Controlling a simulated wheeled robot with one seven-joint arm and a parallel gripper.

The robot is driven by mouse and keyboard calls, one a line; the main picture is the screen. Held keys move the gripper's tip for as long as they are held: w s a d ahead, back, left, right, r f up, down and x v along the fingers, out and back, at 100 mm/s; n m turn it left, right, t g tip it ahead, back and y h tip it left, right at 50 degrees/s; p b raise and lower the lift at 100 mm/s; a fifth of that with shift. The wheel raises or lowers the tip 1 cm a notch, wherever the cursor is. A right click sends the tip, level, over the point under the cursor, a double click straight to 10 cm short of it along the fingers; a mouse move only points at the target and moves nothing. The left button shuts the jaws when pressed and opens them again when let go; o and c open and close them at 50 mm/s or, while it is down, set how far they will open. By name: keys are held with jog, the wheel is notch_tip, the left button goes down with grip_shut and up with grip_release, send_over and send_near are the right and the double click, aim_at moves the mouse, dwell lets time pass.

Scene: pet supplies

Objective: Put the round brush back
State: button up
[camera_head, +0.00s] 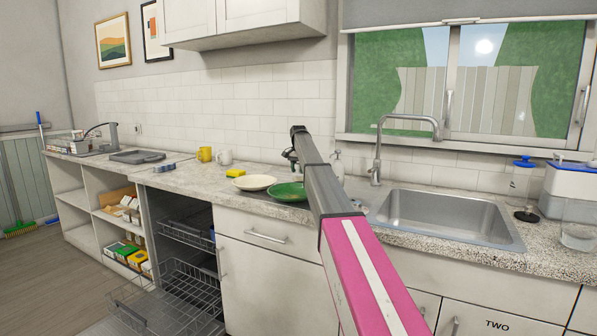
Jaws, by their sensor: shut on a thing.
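My gripper (292,155) shows only as a small dark part beyond the far end of my raised arm, above the counter near the plates. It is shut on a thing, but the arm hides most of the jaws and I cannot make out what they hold. I cannot clearly identify the round brush in this view. A clear container with a blue top (522,162) stands to the right of the sink, and a small round black thing (526,215) lies in front of it.
The sink (445,215) is right of my arm. Dishwasher racks (165,300) stick out below.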

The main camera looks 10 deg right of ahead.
jog(key=shift+f, duration=0.25)
jog(key=shift+f, duration=0.15)
jog(key=o, duration=1)
notch_tip(320, 180, up, 12)
jog(key=shift+r, duration=0.15)
